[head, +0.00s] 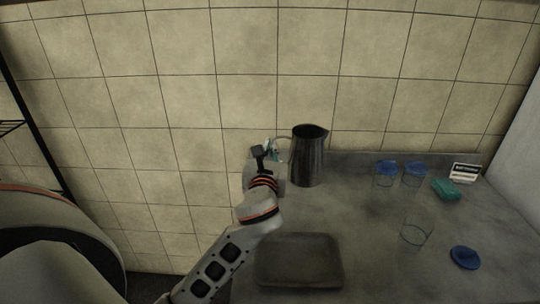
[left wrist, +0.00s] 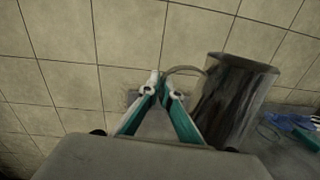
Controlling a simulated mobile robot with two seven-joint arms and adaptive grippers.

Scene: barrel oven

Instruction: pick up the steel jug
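The steel jug (head: 308,157) is dark and shiny and stands upright at the back of the grey counter, near the tiled wall. Its thin handle points left. In the left wrist view the jug (left wrist: 232,100) fills the right side, with the handle (left wrist: 184,70) reaching to my fingertips. My left gripper (head: 270,151) is at the handle, left of the jug body. In the left wrist view the green-padded fingers of the gripper (left wrist: 162,88) converge at the handle and look shut on it. The exact contact is small and partly hidden. My right gripper is not in view.
A dark flat tray (head: 299,262) lies at the counter's front. To the right are glass jars with blue lids (head: 386,168), an open glass (head: 414,234), a loose blue lid (head: 465,257), a green block (head: 446,190) and a small sign (head: 465,172). The counter between is clear.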

